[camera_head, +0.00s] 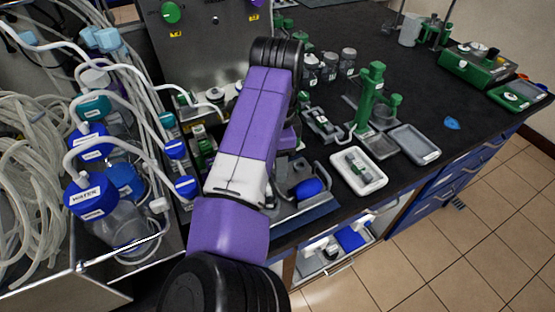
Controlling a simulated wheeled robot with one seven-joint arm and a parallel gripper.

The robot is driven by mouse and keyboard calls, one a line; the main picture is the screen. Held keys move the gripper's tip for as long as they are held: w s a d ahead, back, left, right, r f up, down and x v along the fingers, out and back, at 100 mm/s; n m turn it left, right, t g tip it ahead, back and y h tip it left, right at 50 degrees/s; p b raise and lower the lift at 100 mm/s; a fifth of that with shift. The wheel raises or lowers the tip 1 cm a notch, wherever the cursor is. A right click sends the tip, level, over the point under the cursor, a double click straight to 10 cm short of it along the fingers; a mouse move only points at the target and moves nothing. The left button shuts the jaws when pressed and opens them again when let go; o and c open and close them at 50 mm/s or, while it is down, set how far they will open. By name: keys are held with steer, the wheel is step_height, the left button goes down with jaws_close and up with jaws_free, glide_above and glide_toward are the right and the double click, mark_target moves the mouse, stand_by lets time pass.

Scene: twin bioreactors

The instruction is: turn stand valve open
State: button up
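A green stand (372,95) stands upright on the black bench, right of my arm. A small green part, possibly its valve, sticks out on its right side (395,101); I cannot tell how it is turned. My purple and white arm reaches up through the middle of the view and bends at a black joint near the grey panel. My gripper does not show; it is hidden behind or below my arm. I cannot tell its distance from the stand.
Bottles with blue caps (92,195) and white tubing crowd the left. A white tray (358,171) and a grey tray (414,144) lie before the stand. Lidded jars (347,62) stand behind. A blue piece (452,123) lies on mostly clear bench at right.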

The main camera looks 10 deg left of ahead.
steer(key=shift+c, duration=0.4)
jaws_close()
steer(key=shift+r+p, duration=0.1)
steer(key=shift+p, duration=0.25)
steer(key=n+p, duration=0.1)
steer(key=p, duration=0.1)
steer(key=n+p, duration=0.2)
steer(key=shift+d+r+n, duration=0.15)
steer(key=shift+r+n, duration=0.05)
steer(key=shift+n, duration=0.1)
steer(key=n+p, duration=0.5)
steer(key=p, duration=0.1)
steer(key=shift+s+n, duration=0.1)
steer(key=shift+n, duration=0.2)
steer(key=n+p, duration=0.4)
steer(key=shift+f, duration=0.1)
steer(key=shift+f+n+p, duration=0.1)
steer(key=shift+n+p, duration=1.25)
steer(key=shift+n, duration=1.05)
